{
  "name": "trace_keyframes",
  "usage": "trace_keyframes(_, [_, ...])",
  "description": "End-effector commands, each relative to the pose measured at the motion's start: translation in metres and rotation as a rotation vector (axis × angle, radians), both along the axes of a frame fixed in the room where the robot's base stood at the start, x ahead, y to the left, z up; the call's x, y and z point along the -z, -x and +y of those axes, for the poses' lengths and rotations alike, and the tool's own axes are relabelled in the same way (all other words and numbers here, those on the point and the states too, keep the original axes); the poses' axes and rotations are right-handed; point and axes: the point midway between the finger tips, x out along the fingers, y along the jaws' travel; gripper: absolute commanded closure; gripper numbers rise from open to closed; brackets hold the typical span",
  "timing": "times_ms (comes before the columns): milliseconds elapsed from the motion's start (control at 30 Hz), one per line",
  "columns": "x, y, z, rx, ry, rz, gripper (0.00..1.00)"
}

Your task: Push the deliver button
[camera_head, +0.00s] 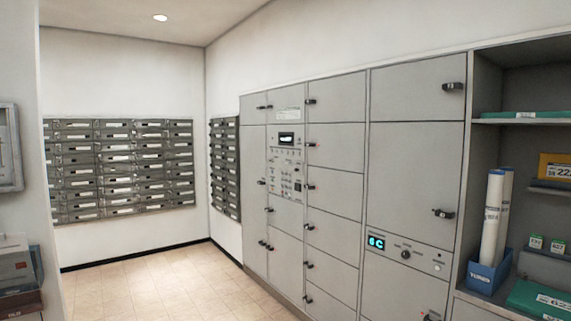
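The deliver button cannot be told apart at this distance, as the labels are too small to read. A second strip (405,254) on the nearer lockers has a lit display (376,242) that seems to read "6C", a dark round knob (405,254) and a small round light-coloured part (437,267). My gripper is not in view.
Grey lockers (335,147) with dark handles line the right wall. Open shelves (520,120) at the far right hold a blue box (488,274) with white rolls (493,217) and green packages (540,299). Mailboxes (122,165) cover the back wall. The tiled floor (165,285) is clear.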

Motion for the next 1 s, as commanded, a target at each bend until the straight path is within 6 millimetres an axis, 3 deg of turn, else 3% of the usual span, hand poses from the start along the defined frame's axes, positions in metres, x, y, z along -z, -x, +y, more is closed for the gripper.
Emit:
trace_keyframes(67, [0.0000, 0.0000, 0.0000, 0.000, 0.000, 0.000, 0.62])
trace_keyframes(200, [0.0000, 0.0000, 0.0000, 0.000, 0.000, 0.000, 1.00])
trace_keyframes(1000, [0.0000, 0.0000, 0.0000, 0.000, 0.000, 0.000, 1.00])
